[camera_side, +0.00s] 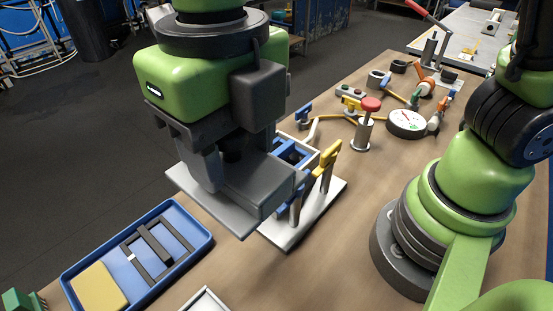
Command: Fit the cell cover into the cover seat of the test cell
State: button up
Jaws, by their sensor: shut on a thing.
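My gripper (238,182) hangs over the left part of the workbench, its dark jaws shut on a flat light grey plate (203,203), which appears to be the cell cover. The plate sticks out to the left of the jaws and looks about level; the jaws hide the rest of it. The test cell (292,152) stands just behind and to the right, with blue parts, a pale rim and a yellow-handled clamp (327,160) on a light base plate (287,233). My gripper hides much of the cell. The cover seat cannot be made out, nor can the gap between plate and cell.
A blue tray (72,274) with dark bars and a yellow block (98,287) lies at the lower left. A red-knobbed post (369,108), a round gauge (407,123) and cables stand at the right rear. Bare bench (335,250) lies right of the base plate.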

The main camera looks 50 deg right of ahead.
jog(key=shift+r, duration=0.7)
jog(key=w+d+m, duration=0.5)
jog(key=d+m, duration=0.2)
jog(key=m, duration=1.1)
send_over(277, 152)
notch_tip(277, 152, down, 5)
notch_tip(277, 152, down, 10)
jog(key=shift+f, duration=0.2)
jog(key=shift+f, duration=0.15)
jog(key=o, duration=1)
